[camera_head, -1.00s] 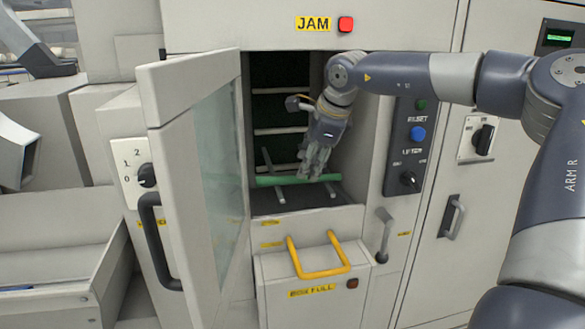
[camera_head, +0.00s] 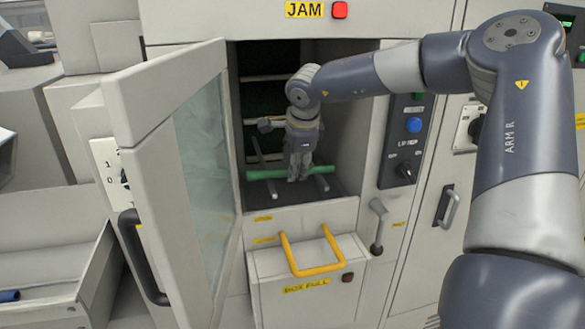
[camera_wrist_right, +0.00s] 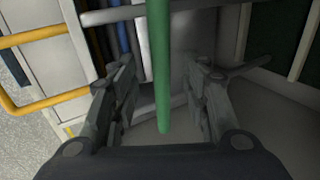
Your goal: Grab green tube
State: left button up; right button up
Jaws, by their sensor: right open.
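The green tube (camera_head: 265,173) lies roughly level across two grey bars inside the open machine cabinet, in the head view. My right gripper (camera_head: 298,178) reaches down into the opening at the tube's middle and covers part of it. In the right wrist view the green tube (camera_wrist_right: 162,100) runs down between the two fingers of my right gripper (camera_wrist_right: 161,72). The fingers are open, one on each side, with gaps to the tube. My left gripper is not in view.
The open door (camera_head: 170,120) with a glass pane stands left of the cabinet opening. A yellow handle (camera_head: 312,270) juts out below it, above a "BOX FULL" label. The right cabinet wall (camera_head: 355,130) is close to my arm. A blue piece (camera_head: 9,296) lies at lower left.

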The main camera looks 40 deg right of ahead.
jog(key=shift+x, duration=1.25)
jog(key=shift+r, duration=0.1)
jog(key=c, duration=0.3)
grip_shut()
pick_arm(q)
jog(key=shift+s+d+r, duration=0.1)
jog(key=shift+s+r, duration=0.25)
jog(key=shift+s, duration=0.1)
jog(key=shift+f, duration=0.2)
pick_arm(e)
jog(key=shift+s, duration=0.1)
